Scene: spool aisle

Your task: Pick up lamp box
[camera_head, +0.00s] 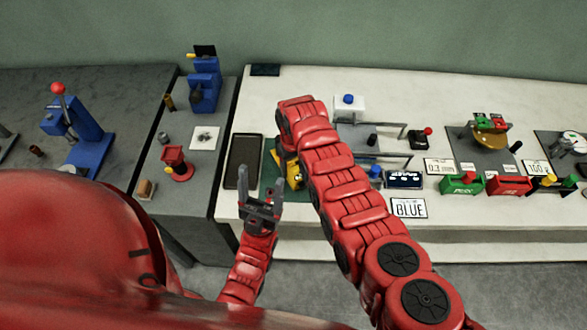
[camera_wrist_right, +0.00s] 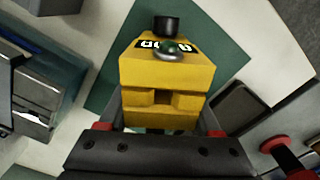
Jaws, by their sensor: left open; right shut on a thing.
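The lamp box (camera_wrist_right: 165,72) is a yellow box with a green lamp, a dark label and a black knob on top. In the head view its yellow body (camera_head: 294,180) shows only partly, behind my right arm, over a dark green mat (camera_head: 270,180). My right gripper (camera_wrist_right: 167,125) is shut on the lamp box, a finger on each side of it. I cannot tell whether the box touches the mat. My left gripper (camera_head: 262,207) is open and empty, fingers pointing up, near the bench's front edge, left of my right arm.
A dark tray (camera_head: 243,162) lies left of the mat. A grey bench at left holds a red holder (camera_head: 177,163) and a blue device (camera_head: 204,85).

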